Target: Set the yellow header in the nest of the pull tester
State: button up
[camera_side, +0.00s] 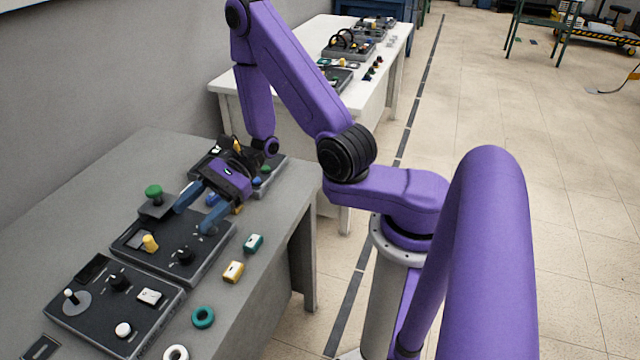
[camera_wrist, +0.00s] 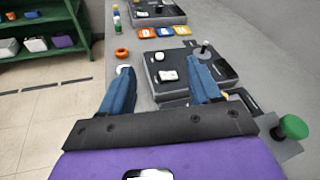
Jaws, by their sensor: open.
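The yellow header (camera_side: 233,271) is most likely the small yellow block with a pale top lying on the grey table near its right edge. In the wrist view I cannot make it out; the fingers or gripper body may hide it. My gripper (camera_side: 193,220) is open and empty, its blue fingers pointing down toward the table's near end, over the far side of a dark panel (camera_side: 143,263) with a yellow knob. It is apart from the header, up and left of it. The open fingers also frame the wrist view (camera_wrist: 158,72). I cannot tell which panel is the pull tester, nor see its nest clearly.
A teal block (camera_side: 253,243), a teal ring (camera_side: 202,317) and a white ring (camera_side: 175,353) lie along the table edge. A joystick panel (camera_side: 75,325) is nearer. A green mushroom button (camera_side: 154,190) stands up beside my gripper.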

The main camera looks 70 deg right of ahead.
jog(key=s+a+r+n+g+h, duration=0.1)
jog(key=s+r+n+g+h, duration=0.1)
jog(key=s+n+g, duration=0.35)
jog(key=s+a+r+n+g+h, duration=0.2)
jog(key=s+n+g, duration=0.3)
jog(key=s+n, duration=0.1)
jog(key=s+d+r+n+t+h, duration=0.4)
jog(key=s+d+n+h, duration=0.5)
jog(key=n, duration=1)
jog(key=shift+s+r+t+h, duration=0.15)
jog(key=shift+s+t+h, duration=0.55)
jog(key=shift+s+t, duration=0.5)
jog(key=shift+w+n, duration=0.1)
jog(key=shift+n, duration=0.15)
jog(key=shift+c, duration=0.9)
jog(key=shift+w+a, duration=0.1)
